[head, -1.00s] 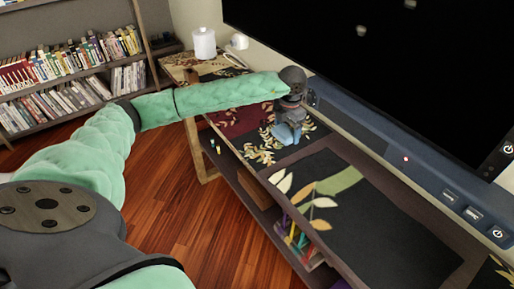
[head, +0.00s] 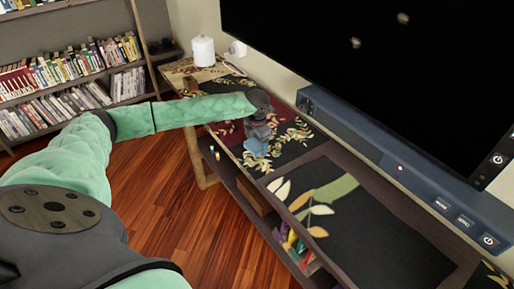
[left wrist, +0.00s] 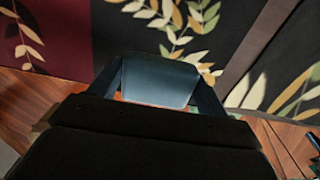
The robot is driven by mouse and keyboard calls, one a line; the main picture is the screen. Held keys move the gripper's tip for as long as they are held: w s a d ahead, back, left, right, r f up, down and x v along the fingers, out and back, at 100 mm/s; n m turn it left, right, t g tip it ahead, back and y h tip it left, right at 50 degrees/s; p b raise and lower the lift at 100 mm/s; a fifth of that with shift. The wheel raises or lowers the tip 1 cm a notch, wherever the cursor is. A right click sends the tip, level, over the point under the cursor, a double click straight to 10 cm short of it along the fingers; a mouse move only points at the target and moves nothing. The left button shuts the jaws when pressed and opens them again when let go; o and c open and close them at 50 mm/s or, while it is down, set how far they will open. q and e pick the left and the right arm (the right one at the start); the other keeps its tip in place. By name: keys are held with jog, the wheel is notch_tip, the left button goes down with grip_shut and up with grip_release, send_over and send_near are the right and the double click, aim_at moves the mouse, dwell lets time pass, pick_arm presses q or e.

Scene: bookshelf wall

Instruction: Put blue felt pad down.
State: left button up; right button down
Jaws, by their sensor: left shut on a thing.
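The blue felt pad (head: 257,148) is held by my left gripper (head: 258,138), near the front edge of the long patterned shelf top (head: 352,218). In the left wrist view the pad (left wrist: 160,82) sits flat between the two fingers of the left gripper (left wrist: 163,88), which is shut on it. Leaf-patterned dark panels of the top lie around and behind it, with reddish floor showing at the near edge. Whether the pad touches the top or hovers just over it, I cannot tell. My right gripper is not in view.
A white canister (head: 203,51) stands at the far end of the top. A large black screen (head: 400,80) and a blue-grey soundbar (head: 395,165) line the back. Colourful items (head: 292,243) sit on the lower shelf. A bookcase (head: 70,75) is at the left. The near part of the top is clear.

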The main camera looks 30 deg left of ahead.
aim_at(257, 150)
pick_arm(q)
notch_tip(257, 150, down, 3)
jog(key=shift+r+p, duration=0.1)
jog(key=shift+p, duration=0.3)
jog(key=shift+f+b, duration=0.4)
jog(key=o, duration=1.1)
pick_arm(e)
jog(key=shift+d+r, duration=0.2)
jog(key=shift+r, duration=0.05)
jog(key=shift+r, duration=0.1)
